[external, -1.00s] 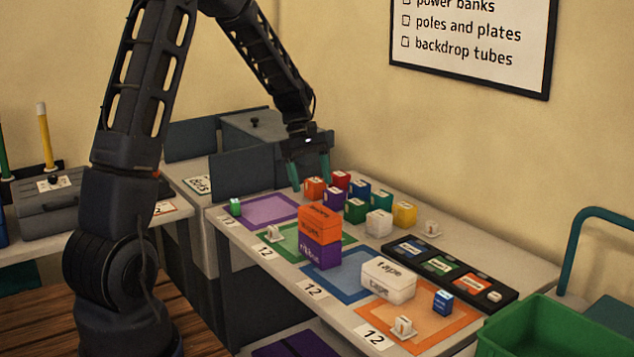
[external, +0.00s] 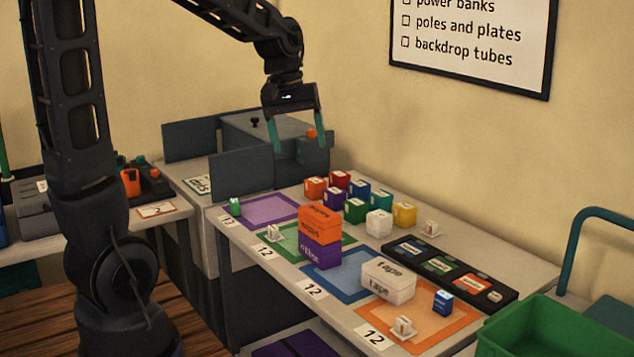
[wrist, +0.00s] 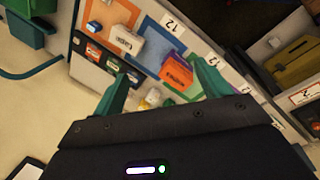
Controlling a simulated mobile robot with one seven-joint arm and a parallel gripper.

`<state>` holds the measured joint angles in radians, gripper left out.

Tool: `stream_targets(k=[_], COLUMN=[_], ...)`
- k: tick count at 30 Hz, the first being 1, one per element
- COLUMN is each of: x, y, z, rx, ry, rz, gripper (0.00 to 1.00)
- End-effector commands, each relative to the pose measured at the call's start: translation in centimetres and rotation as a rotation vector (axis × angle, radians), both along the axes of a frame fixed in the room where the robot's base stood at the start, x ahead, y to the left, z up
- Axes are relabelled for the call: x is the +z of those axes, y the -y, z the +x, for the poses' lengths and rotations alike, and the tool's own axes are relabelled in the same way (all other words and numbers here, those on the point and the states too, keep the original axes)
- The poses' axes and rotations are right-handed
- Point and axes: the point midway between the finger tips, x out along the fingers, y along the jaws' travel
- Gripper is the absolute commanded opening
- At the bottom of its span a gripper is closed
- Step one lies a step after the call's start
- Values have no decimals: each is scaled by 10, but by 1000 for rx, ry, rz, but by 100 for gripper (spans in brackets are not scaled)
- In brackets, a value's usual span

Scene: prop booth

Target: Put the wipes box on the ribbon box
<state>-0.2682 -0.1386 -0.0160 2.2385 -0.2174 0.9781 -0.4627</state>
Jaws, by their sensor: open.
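The orange wipes box (external: 320,226) rests on top of the purple ribbon box (external: 320,252), over the green mat. It looks level, with its edges roughly in line with the box below. In the wrist view, the wipes box (wrist: 177,73) shows its orange top, with a strip of the purple ribbon box (wrist: 171,55) beside it. My gripper (external: 298,150) is open and empty. It hangs in the air above and behind the stacked boxes, apart from them. Its two teal fingers also show in the wrist view (wrist: 162,76).
Several small coloured boxes (external: 355,210) stand behind the stack. A white tape box (external: 388,282) stands to the right, near a black tray (external: 449,268). A green bin (external: 560,325) is at the lower right. The purple mat (external: 268,209) is mostly clear.

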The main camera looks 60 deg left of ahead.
Motion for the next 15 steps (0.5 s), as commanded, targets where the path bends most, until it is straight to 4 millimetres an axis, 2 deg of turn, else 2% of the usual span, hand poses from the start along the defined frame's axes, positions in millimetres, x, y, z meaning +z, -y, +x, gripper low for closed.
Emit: stream_targets(k=[6, 15], x=[27, 47], y=[29, 57], z=[-50, -117], rx=[-200, -466], ry=[90, 203], rz=[84, 201], gripper=[76, 76])
